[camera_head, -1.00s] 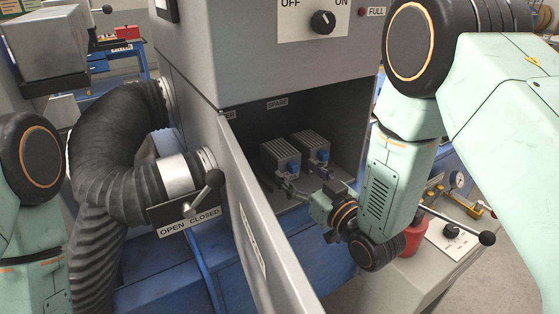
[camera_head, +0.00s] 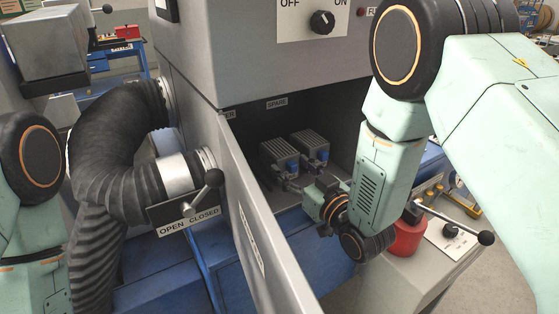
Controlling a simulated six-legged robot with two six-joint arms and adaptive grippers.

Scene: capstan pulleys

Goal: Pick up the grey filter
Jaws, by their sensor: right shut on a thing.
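Two similar grey ribbed filters with blue fronts sit side by side in the open compartment. The left grey filter (camera_head: 276,153) is nearer the open door; the right one (camera_head: 310,142) stands beside it, below the SPARE label. My right gripper (camera_head: 293,184) reaches in from the right, shut at the front of the left filter; its own wrist partly hides the grip. The left filter still rests on the compartment floor as far as I can see. My left arm (camera_head: 32,155) shows at the left edge; its gripper is out of view.
The open grey door (camera_head: 256,225) stands close to the left of my right gripper. A black hose (camera_head: 105,160) and an OPEN/CLOSED lever (camera_head: 208,187) are further left. A red knob (camera_head: 405,238) and a black-knobbed lever (camera_head: 486,238) are at right.

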